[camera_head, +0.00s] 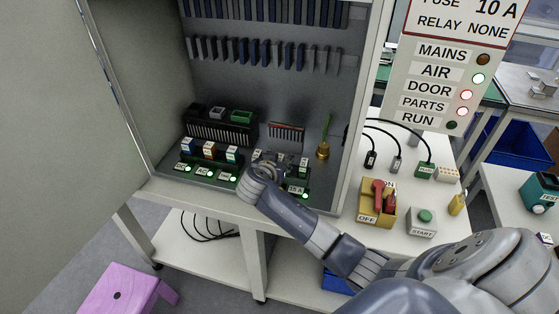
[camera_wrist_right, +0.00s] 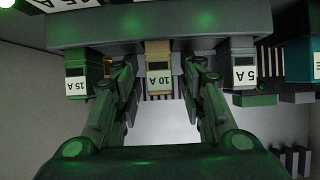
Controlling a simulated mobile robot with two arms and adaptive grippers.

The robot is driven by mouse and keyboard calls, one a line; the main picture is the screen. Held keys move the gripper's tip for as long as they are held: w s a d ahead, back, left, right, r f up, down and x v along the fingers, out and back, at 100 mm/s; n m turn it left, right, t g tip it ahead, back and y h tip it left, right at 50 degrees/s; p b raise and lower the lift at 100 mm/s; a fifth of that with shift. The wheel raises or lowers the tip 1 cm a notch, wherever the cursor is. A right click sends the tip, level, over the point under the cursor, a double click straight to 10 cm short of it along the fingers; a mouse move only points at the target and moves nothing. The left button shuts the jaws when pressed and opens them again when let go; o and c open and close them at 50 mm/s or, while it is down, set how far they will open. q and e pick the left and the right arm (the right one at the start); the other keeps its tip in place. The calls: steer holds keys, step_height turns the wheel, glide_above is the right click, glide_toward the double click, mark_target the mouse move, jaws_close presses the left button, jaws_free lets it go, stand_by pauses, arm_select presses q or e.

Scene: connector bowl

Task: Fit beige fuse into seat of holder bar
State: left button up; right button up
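The beige fuse, marked 10 A (camera_wrist_right: 158,72), stands against the dark holder bar (camera_wrist_right: 160,28) in the right wrist view. My right gripper (camera_wrist_right: 162,64) has one finger on each side of the beige fuse, with a visible gap on both sides. In the head view, my right gripper (camera_head: 268,165) is over the right-hand bar and hides the beige fuse. How deep the fuse sits in its seat cannot be told. My left gripper is out of view.
A dark finned block (camera_head: 215,128) stands behind, and a brass post (camera_head: 323,150) to the right. A red switch (camera_head: 379,195) is on the table.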

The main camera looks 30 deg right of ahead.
steer(key=shift+r, duration=0.1)
steer(key=shift+r, duration=0.2)
steer(key=b+v, duration=0.1)
steer(key=v, duration=1.1)
steer(key=shift+b, duration=0.3)
steer(key=shift+s+f, duration=0.1)
steer(key=shift+f, duration=0.1)
